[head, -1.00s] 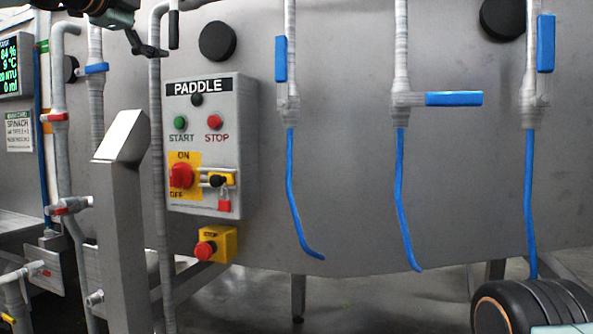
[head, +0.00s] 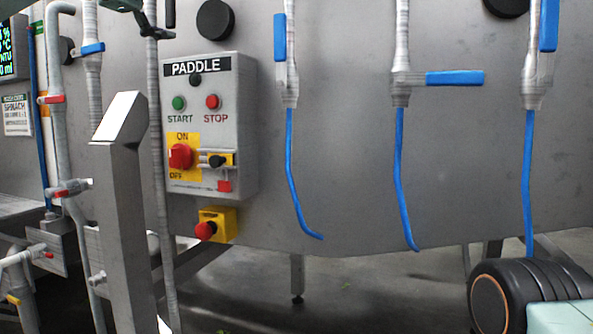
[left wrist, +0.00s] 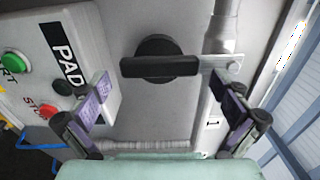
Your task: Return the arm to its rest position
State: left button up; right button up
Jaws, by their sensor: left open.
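My left gripper shows at the top left edge of the head view only as a dark part, mostly cut off. In the left wrist view my left gripper (left wrist: 165,108) is open, its two fingers wide apart with nothing between the tips. Beyond them is a black bar handle (left wrist: 158,66) on a grey lever by a pipe, in front of a round black disc. I cannot tell whether a finger touches anything. A black rounded arm part of mine (head: 525,292) shows at the lower right; my right gripper is not in view.
The PADDLE control box (head: 208,130) is on the grey tank wall, with a yellow stop box (head: 216,224) below. It also shows in the left wrist view (left wrist: 50,30). Blue-handled valves (head: 455,78) with blue hoses hang to the right. A slanted metal post (head: 122,200) stands at left.

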pick_arm(q)
jog(key=shift+a, duration=0.1)
jog(key=shift+s+a+r, duration=0.15)
jog(key=shift+s, duration=0.4)
jog(key=shift+v, duration=3.2)
jog(key=shift+x, duration=3.65)
jog(key=shift+w, duration=0.2)
